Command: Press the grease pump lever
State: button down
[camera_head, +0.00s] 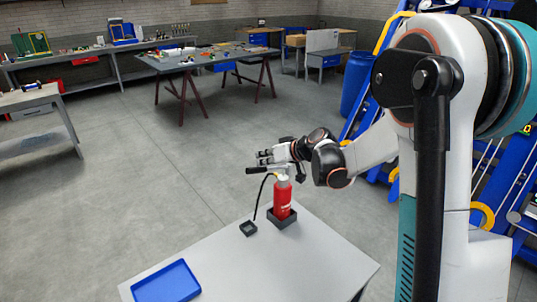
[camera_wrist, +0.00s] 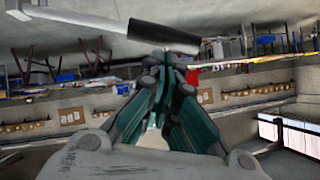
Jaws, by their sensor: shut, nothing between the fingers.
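The grease pump (camera_head: 283,200) is a red bottle with a pale top, upright in a dark square holder on the grey table. Its lever (camera_head: 257,170) sticks out to the left from the top and ends in a black grip. My gripper (camera_head: 262,157) is shut and empty, just above the lever in the head view. In the wrist view the shut fingertips (camera_wrist: 167,60) are close to the lever's black grip (camera_wrist: 165,37), which lies across the picture with its pale rod to the left. Whether they touch, I cannot tell.
A thin hose runs from the pump to a small dark block (camera_head: 248,228) on the grey table (camera_head: 235,262). A blue tray (camera_head: 166,282) lies at the table's front left. Workbenches (camera_head: 200,58) stand far behind. A blue frame (camera_head: 492,190) is at the right.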

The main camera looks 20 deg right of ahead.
aim_at(256, 168)
jog(key=shift+a+f, duration=0.1)
jog(key=shift+f, duration=0.15)
jog(key=shift+s+a+f+n+h+b, duration=0.15)
jog(key=shift+a+f+n+h+b, duration=0.1)
jog(key=shift+a+f+b, duration=0.25)
jog(key=shift+s+a+f+n+h+b, duration=0.15)
jog(key=shift+f+n+h+b, duration=0.2)
jog(key=shift+f, duration=0.35)
notch_tip(256, 168, down, 7)
jog(key=a+n+t+h+b, duration=0.1)
jog(key=b, duration=0.4)
jog(key=shift+s+a+n+h, duration=0.3)
jog(key=shift+a+h, duration=0.05)
jog(key=shift+h, duration=0.05)
jog(key=shift+r, duration=0.15)
